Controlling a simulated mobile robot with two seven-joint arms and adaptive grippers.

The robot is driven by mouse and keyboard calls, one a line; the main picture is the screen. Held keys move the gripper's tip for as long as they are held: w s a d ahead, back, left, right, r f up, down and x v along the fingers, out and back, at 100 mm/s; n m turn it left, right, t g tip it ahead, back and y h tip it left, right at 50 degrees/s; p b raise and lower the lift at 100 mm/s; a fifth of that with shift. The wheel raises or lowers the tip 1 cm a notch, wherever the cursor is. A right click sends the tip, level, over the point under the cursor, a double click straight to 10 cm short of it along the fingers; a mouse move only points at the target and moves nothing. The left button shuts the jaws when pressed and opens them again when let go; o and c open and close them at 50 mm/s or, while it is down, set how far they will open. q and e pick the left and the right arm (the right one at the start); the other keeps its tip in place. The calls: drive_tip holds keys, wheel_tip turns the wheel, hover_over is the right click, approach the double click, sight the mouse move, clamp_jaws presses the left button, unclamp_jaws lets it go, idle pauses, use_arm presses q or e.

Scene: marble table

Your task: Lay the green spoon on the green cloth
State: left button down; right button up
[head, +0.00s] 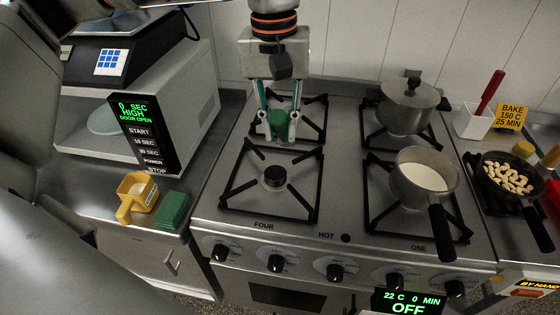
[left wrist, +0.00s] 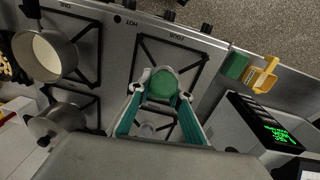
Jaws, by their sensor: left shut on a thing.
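My left gripper (head: 279,136) hangs over the left side of the stove, above the burners. It is shut on the green spoon (head: 278,119). In the left wrist view the rounded green spoon (left wrist: 162,85) shows between the fingertips of the left gripper (left wrist: 161,92); its handle cannot be made out. The green cloth (head: 173,210) is a small folded block on the counter left of the stove, well apart from the spoon. The cloth (left wrist: 235,66) also shows in the left wrist view. My right gripper is not in view.
A yellow cup (head: 137,193) stands just left of the cloth. The microwave (head: 150,120) rises behind them, its door reading open. A milk pan (head: 425,180) and a lidded pot (head: 408,105) are on the right burners. A pan of pale pieces (head: 510,178) stands farther right.

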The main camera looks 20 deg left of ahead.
use_arm(q)
wheel_tip(320, 180, down, 10)
drive_tip(key=shift+r+p, duration=0.2)
drive_tip(key=shift+p, duration=0.1)
drive_tip(key=shift+f, duration=0.1)
drive_tip(key=shift+f+b, duration=0.45)
drive_tip(key=shift+f, duration=0.1)
drive_tip(key=c, duration=1.8)
unclamp_jaws()
drive_tip(key=shift+c, duration=0.2)
drive_tip(key=shift+r, duration=0.15)
